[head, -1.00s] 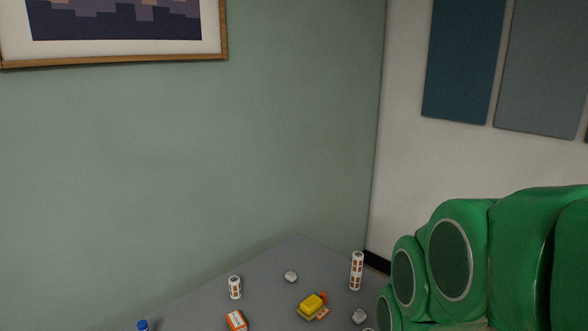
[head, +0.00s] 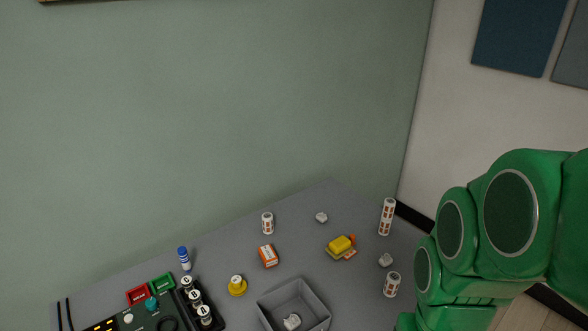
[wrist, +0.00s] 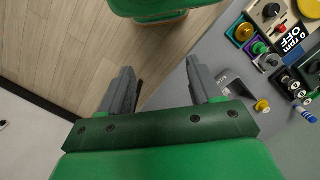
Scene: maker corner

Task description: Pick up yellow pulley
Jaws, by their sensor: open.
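The yellow pulley (head: 237,288) stands on the grey table in the head view, left of a grey open bin. It looks like a round yellow flanged piece with a pale top. In the wrist view a small yellow piece that looks like it (wrist: 262,105) shows right of my gripper. My gripper (wrist: 160,72) is open and empty, its two grey fingers wide apart. It is well away from the pulley. The head view shows only my green arm at the right, not the fingers.
The grey bin (head: 267,315) holds a whitish lump. An orange-and-white box (head: 268,255), a yellow block (head: 340,244) and white-and-orange cylinders (head: 387,217) stand around. A blue-capped bottle (head: 184,258) and a dark control panel (head: 150,318) are at left. Bare table lies between.

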